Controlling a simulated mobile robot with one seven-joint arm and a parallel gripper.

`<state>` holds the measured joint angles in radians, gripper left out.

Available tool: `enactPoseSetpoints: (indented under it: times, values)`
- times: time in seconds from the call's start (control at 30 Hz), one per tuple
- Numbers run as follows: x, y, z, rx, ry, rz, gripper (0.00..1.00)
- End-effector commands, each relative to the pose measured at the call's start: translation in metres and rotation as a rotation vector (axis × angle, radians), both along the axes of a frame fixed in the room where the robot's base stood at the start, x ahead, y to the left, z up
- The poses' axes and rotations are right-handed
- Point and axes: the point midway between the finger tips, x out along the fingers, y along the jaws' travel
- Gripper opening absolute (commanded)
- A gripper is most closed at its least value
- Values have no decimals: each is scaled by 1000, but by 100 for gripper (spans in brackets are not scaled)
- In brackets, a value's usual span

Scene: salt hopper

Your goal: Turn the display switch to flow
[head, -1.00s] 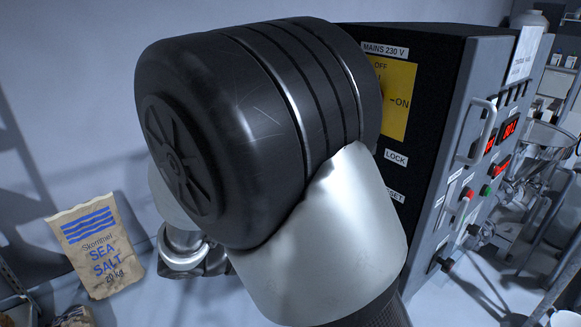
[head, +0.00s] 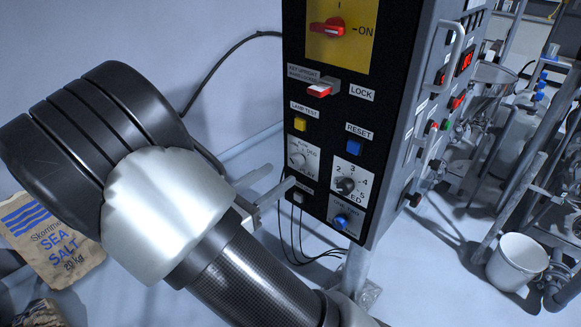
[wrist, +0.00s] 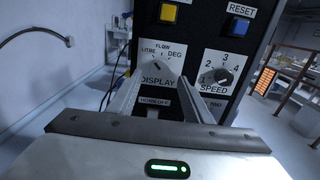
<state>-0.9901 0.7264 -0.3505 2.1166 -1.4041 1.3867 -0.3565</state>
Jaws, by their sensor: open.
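The display switch is a pale knob (wrist: 157,70) on a white plate marked LITRE, FLOW, DEG and DISPLAY. The wrist view shows it straight ahead, between the fingers; which mark it points to is too small to tell. In the head view the display switch (head: 297,159) sits at the panel's lower left, its plate partly unreadable. My gripper (wrist: 159,72) is open, with one finger on each side of the knob in the picture. In the head view my gripper (head: 278,177) is close to the panel, just below and left of the switch. Contact cannot be told.
The speed knob (head: 345,185) is right of the switch. A yellow lamp test button (head: 300,124) and blue reset button (head: 354,146) are above. A blue button (head: 341,221) is below. Cables hang under the cabinet. A salt sack (head: 45,240) stands left, behind my arm.

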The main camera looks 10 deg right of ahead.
Motion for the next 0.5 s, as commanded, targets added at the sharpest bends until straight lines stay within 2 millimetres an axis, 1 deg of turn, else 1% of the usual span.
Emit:
enactPoseSetpoints:
  times: [0.03,0.2,0.4,0.5]
  values:
    - [6,-10,-1,-1,1,-3,46]
    - [24,-34,0,0,0,-3,46]
    - [34,-48,0,1,-1,-1,46]
    - [36,-50,0,1,0,0,46]
